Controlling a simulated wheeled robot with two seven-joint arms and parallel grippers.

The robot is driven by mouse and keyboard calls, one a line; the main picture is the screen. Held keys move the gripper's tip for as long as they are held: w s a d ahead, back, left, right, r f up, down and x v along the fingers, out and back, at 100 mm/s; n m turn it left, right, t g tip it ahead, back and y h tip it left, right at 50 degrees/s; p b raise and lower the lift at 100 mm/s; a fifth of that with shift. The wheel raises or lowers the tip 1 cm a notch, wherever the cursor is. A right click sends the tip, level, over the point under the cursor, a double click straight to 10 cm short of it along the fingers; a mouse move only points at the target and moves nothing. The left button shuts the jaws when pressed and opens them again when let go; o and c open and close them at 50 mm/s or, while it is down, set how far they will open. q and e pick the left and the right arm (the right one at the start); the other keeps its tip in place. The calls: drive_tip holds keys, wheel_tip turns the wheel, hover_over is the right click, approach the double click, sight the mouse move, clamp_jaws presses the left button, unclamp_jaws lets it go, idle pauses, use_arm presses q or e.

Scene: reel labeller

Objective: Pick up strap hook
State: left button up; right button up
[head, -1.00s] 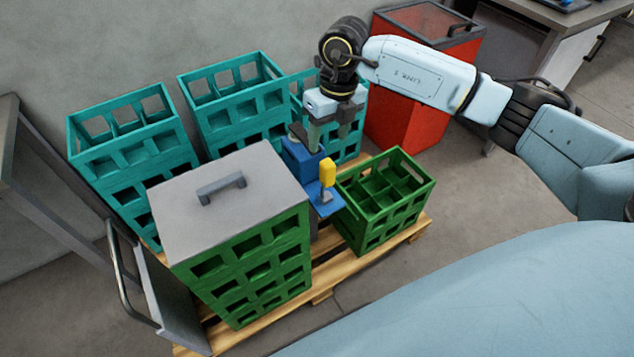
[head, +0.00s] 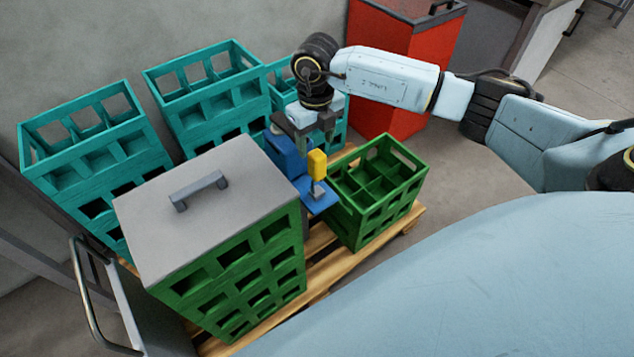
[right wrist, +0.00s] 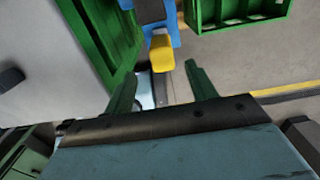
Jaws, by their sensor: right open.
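No part is plainly recognisable as a strap hook. A blue device (head: 290,160) with a yellow block (head: 317,164) on a grey stem stands between the lidded green crate stack and the open green crate. The yellow block also shows in the right wrist view (right wrist: 161,54), just beyond the fingers, with blue behind it. My right gripper (head: 305,132) is open and empty, pointing down over the back of the blue device. Its two spread fingers show in the right wrist view (right wrist: 163,88). My left gripper is out of view.
A green crate stack with a grey handled lid (head: 225,220) stands at left. An open green crate (head: 380,190) stands at right on a wooden pallet (head: 335,262). Teal crates (head: 95,150) line the wall. A red bin (head: 400,60) is behind.

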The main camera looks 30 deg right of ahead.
sight(317, 154)
drive_tip(key=shift+d+f+b, duration=0.15)
drive_tip(key=shift+f+b, duration=0.65)
drive_tip(key=shift+f, duration=2.8)
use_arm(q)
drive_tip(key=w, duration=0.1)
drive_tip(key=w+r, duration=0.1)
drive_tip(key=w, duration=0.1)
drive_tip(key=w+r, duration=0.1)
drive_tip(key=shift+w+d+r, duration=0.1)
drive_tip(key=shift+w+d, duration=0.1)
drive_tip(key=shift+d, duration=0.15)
use_arm(e)
drive_tip(key=shift+w, duration=0.1)
clamp_jaws()
